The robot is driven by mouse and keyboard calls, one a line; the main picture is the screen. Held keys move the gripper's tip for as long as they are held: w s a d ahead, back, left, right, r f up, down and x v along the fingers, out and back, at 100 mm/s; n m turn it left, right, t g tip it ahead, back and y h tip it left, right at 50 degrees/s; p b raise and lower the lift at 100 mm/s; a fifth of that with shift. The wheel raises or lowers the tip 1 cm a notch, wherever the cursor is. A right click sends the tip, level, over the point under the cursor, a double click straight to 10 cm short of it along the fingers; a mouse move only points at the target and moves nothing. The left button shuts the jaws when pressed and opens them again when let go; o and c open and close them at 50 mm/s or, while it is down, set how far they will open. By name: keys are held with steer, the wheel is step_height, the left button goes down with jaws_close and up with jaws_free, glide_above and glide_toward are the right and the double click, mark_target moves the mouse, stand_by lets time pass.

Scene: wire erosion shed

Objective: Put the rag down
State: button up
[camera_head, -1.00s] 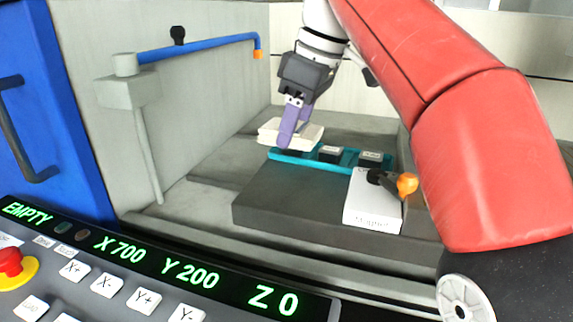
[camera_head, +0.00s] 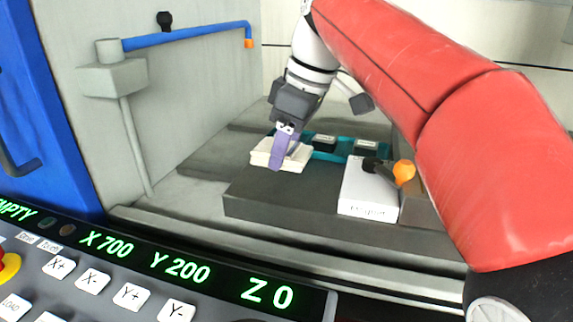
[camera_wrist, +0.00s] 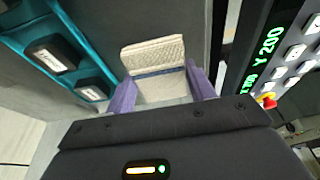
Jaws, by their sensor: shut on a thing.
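The rag (camera_head: 268,153) is a cream folded cloth. My gripper (camera_head: 279,160) is shut on it, with purple fingers on either side. In the wrist view the rag (camera_wrist: 155,62) shows a woven texture and a dark blue stripe, held between the two purple fingers (camera_wrist: 160,88). In the head view the rag is at the left end of the dark grey block (camera_head: 275,200), in front of the teal tray. I cannot tell whether the rag touches the block.
A teal tray (camera_head: 325,156) with dark labelled pieces lies behind the block. A white labelled box (camera_head: 368,195) with an orange-knobbed part (camera_head: 403,172) on it stands to the right. A blue pipe arm (camera_head: 190,36) reaches over at left. The control panel (camera_head: 150,270) is in front.

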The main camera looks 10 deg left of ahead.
mark_target(292, 148)
steer(key=shift+f, duration=1.5)
steer(key=shift+f, duration=0.15)
steer(key=shift+f, duration=0.25)
steer(key=o, duration=0.9)
steer(key=p+v, duration=0.1)
steer(key=v, duration=0.7)
steer(key=shift+r, duration=0.15)
